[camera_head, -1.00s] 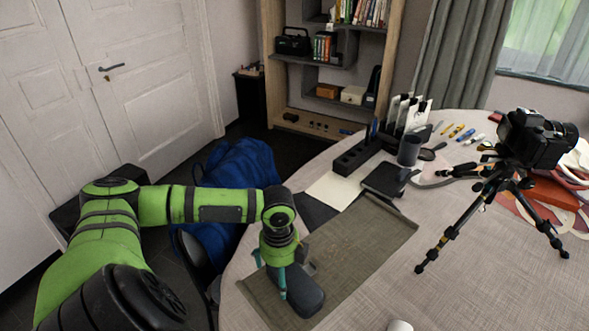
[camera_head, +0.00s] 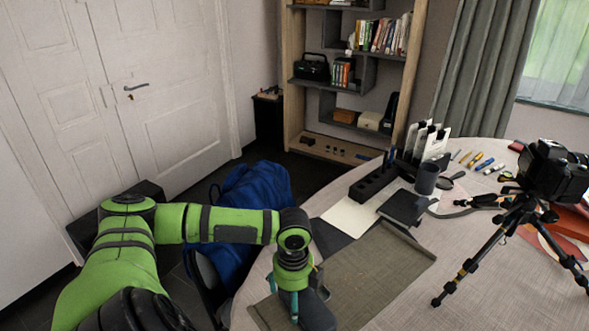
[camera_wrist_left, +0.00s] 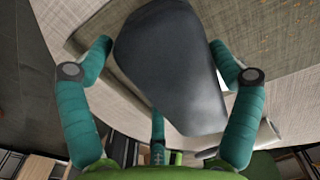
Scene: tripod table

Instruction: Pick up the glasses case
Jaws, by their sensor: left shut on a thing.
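The glasses case (camera_head: 318,313) is dark grey, smooth and elongated, at the bottom of the head view by the near end of the olive mat (camera_head: 388,272). My left gripper (camera_head: 297,304), with teal fingers, is shut on it from above. In the left wrist view the case (camera_wrist_left: 172,62) fills the middle, with the left gripper's fingers (camera_wrist_left: 160,48) on both sides and a third finger below. The case's lower part is cut off in the head view. I cannot tell whether it touches the mat or is raised. My right gripper is not in view.
A camera on a black tripod (camera_head: 510,232) stands at the right. A black organizer (camera_head: 374,180), a dark cup (camera_head: 427,178), a black notebook (camera_head: 403,207) and several pens lie behind the mat. The mat's right side is clear.

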